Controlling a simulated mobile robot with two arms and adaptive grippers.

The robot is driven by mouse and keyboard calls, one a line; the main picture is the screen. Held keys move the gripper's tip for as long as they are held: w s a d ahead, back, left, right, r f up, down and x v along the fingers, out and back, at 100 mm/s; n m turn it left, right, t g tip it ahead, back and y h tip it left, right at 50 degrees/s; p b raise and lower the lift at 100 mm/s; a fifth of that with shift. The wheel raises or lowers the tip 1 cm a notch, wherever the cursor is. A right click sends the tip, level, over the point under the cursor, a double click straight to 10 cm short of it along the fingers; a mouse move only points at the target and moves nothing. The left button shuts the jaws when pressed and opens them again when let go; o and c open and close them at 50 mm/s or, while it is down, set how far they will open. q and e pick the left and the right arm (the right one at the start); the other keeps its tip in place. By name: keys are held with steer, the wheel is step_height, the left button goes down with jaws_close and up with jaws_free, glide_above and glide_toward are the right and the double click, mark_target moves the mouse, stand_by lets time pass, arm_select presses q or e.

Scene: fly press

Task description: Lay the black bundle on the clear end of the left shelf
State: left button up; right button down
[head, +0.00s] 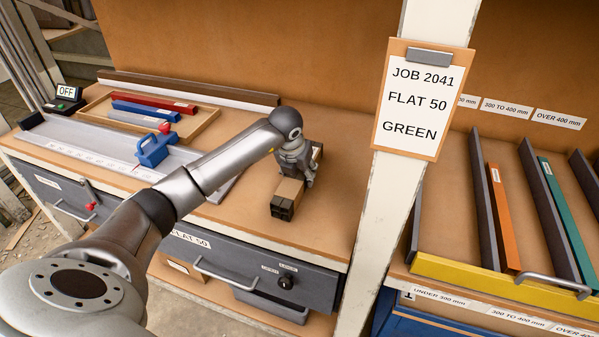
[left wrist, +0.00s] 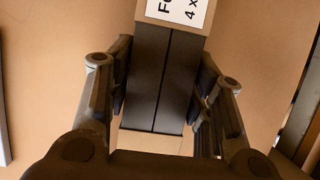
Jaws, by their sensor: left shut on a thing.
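The black bundle (head: 281,210) has a brown band around it and its dark square end faces the front of the wooden left shelf (head: 330,220). My left gripper (head: 297,172) is shut on it from above, near the shelf's right end. In the left wrist view, the bundle (left wrist: 154,80) lies between the two fingers of the gripper (left wrist: 160,90), and a white label shows on its band. I cannot tell whether the bundle touches the shelf or is just above it. My right gripper is out of view.
A white post (head: 385,200) with a job card (head: 419,100) stands just right of the bundle. A blue clamp tool (head: 155,150) sits on a grey ruled plate, behind it a tray (head: 205,122) of coloured bars. Bare shelf surrounds the bundle.

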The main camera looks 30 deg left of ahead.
arm_select(q)
steer(key=o, duration=1.4)
steer(key=shift+c, duration=0.2)
steer(key=shift+r, duration=0.15)
steer(key=shift+s+r, duration=0.1)
steer(key=shift+r, duration=0.15)
steer(key=b+v, duration=0.1)
steer(key=v, duration=1)
steer(key=shift+s+r, duration=0.1)
steer(key=shift+r, duration=0.05)
